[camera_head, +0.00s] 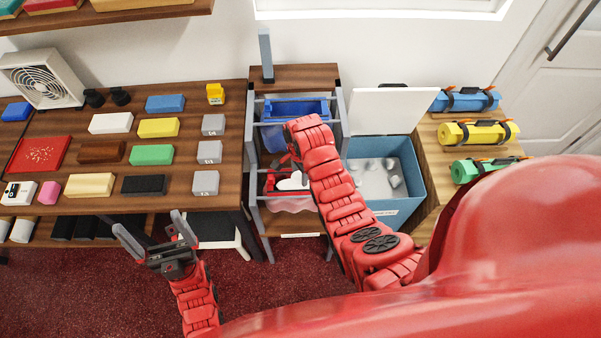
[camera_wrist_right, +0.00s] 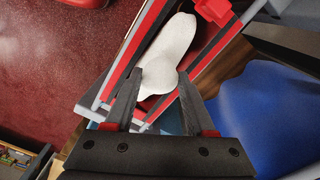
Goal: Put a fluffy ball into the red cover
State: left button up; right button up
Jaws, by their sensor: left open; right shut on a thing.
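The red cover (camera_head: 268,186) hangs open in the rack, its rim red and its lower part pale. In the right wrist view its red-edged opening (camera_wrist_right: 205,62) surrounds a white fluffy ball (camera_wrist_right: 168,48), which looks stretched. My right gripper (camera_wrist_right: 160,78) is shut on this ball at the opening; the ball also shows white in the head view (camera_head: 291,182). How deep it sits is unclear, and my right arm hides part of the cover. My left gripper (camera_head: 151,228) is open and empty above the floor, in front of the left counter.
A blue cover (camera_head: 298,110) hangs behind the red one. A blue box (camera_head: 409,166) with several pale balls and a raised white lid (camera_head: 390,109) stands to the right. Several coloured blocks lie on the left counter (camera_head: 222,95). Rolled mats lie far right.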

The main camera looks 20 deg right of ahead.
jog(key=o, duration=1)
dwell(0.3)
jog(key=shift+r+p, duration=1.25)
jog(key=shift+r, duration=1.8)
jog(key=shift+s, duration=0.1)
